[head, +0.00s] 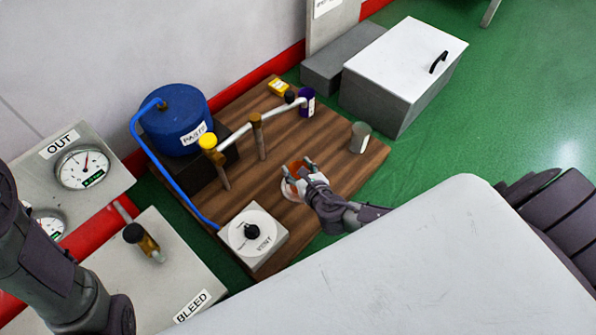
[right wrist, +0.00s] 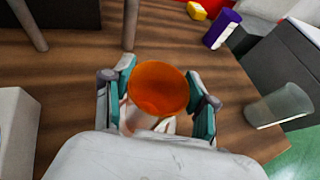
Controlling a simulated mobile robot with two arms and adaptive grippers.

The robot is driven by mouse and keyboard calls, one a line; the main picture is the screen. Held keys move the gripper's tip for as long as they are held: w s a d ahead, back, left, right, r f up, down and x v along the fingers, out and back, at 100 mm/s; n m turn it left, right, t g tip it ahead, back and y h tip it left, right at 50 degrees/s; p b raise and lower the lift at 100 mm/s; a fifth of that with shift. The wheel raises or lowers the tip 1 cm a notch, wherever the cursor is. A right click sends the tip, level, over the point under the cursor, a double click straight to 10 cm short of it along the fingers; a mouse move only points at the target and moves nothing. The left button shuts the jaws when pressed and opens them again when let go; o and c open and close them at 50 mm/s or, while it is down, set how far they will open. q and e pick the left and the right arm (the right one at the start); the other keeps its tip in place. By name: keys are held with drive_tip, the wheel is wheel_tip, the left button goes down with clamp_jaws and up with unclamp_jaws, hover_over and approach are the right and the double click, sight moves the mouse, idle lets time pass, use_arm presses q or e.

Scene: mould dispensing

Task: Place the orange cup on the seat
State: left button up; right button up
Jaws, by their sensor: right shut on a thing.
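The orange cup (head: 297,168) is over the wooden board in the head view, between the fingers of my right gripper (head: 300,177). In the right wrist view the orange cup (right wrist: 160,86) is seen from above, with the teal and grey fingers of my right gripper (right wrist: 158,92) on both sides of it. My right gripper is shut on the cup. A pale round seat (head: 289,192) shows partly beneath the cup, mostly hidden by cup and fingers. I cannot tell whether the cup touches it. My left arm is at the lower left; its gripper is out of view.
On the wooden board (head: 345,175) stand a grey translucent cup (head: 360,137), a purple cup (head: 306,102), a VENT box (head: 252,235) and a pipe on posts (head: 257,135). A blue PASTE tank (head: 176,120) is at the back left. A lidded grey box (head: 385,95) stands behind.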

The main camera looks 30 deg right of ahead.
drive_tip(key=shift+r, duration=0.1)
drive_tip(key=shift+f, duration=0.2)
drive_tip(key=o, duration=1)
drive_tip(key=shift+r, duration=0.15)
